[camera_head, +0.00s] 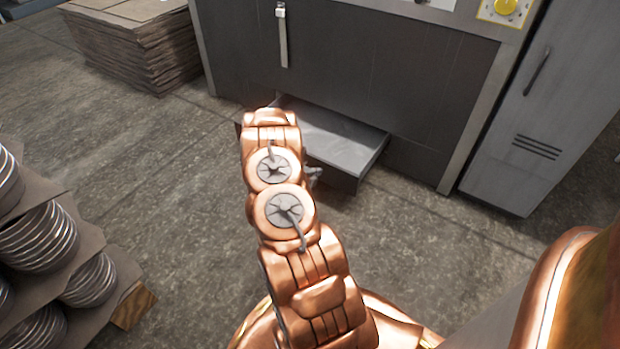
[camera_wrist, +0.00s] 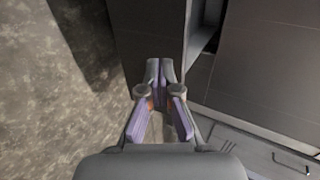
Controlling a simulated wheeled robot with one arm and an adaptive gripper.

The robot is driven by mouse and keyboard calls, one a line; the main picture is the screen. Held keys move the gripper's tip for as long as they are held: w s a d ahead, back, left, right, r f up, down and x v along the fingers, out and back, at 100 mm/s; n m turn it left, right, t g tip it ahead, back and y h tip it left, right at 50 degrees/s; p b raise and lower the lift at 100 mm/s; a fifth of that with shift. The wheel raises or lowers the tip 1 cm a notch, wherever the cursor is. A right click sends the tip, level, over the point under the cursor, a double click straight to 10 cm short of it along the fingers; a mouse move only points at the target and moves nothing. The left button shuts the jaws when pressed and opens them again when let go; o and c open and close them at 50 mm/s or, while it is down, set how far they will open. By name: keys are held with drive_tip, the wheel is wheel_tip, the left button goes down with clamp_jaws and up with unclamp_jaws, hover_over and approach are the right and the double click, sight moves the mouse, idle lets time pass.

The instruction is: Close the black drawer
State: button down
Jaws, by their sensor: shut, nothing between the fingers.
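The black drawer (camera_head: 345,145) sticks out from the bottom of the dark grey cabinet in the head view, pulled open, with a light grey inside. My arm hides its left part. In the wrist view its dark outer panel (camera_wrist: 150,28) lies just beyond my fingertips, and a slice of its open inside shows to the right. My gripper (camera_wrist: 160,68) is shut and empty, pointing at the lower part of that panel. I cannot tell whether the fingertips touch it. In the head view my gripper is mostly hidden behind my arm.
The cabinet (camera_head: 390,75) stands behind the drawer, with a grey locker (camera_head: 545,110) to its right. A stack of flat brown sheets (camera_head: 135,40) is at the back left. Racked round metal pans (camera_head: 45,235) stand at the left edge. The concrete floor between is clear.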

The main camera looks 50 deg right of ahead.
sight(325, 164)
drive_tip(key=shift+d+r+b, duration=0.1)
drive_tip(key=shift+d+b, duration=0.4)
drive_tip(key=shift+d, duration=1.3)
drive_tip(key=shift+w+d, duration=0.1)
drive_tip(key=shift+d, duration=0.05)
